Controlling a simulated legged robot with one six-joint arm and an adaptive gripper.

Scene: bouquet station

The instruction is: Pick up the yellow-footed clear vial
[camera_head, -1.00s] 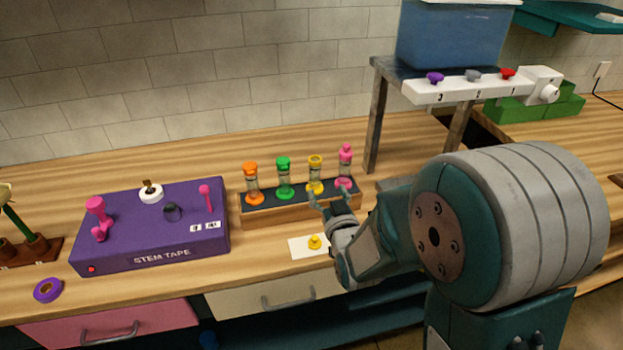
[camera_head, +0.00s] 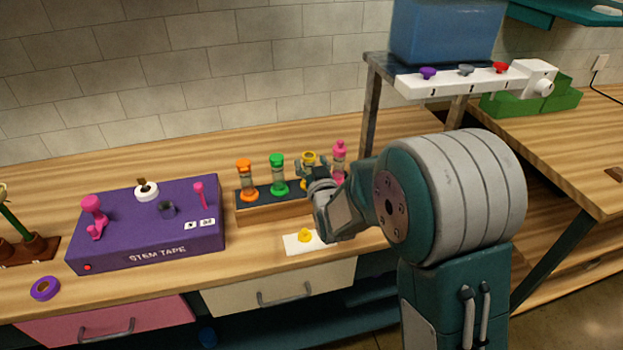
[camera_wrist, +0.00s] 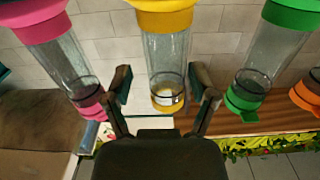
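The yellow-footed clear vial (camera_head: 308,157) stands in the wooden rack (camera_head: 270,212), between the green and pink vials; my gripper partly hides its lower part in the head view. In the wrist view the yellow vial (camera_wrist: 168,60) is clear with yellow ends, in the middle of the picture. My gripper (camera_wrist: 162,85) is open, with one finger on each side of the vial and visible gaps to it. In the head view my gripper (camera_head: 312,170) is at the rack's front, at the yellow vial.
The pink vial (camera_head: 338,165) stands close on the right, the green vial (camera_head: 278,175) on the left, and the orange vial (camera_head: 246,180) beyond it. A white card (camera_head: 292,243) with a yellow knob lies in front. A purple stem tape box (camera_head: 150,258) is left. A metal stand (camera_head: 369,110) rises behind right.

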